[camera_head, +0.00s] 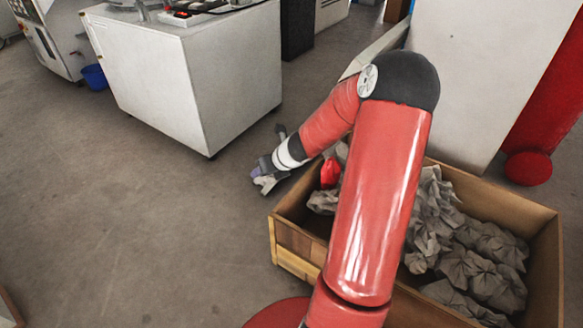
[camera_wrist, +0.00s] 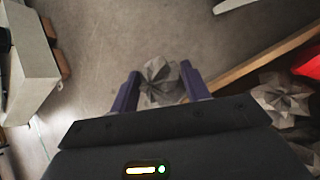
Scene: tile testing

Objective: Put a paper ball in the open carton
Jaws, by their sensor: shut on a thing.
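My gripper (camera_head: 262,180) hangs out past the left end of an open brown box (camera_head: 292,262), above the floor. It is shut on a crumpled grey paper ball (camera_wrist: 160,80), which sits between its two purple fingers in the wrist view. The ball also shows at the fingertips in the head view (camera_head: 268,184). Several more crumpled grey paper balls (camera_head: 485,270) lie in the box, and my arm hides its middle. I cannot tell whether this box is the open carton; no other open carton shows clearly.
A small red thing (camera_head: 330,173) is in the box. A white cabinet (camera_head: 190,85) stands at the back left. A brown edge (camera_head: 7,308) shows at the bottom left. A pale block with brown parts (camera_wrist: 32,65) is left in the wrist view.

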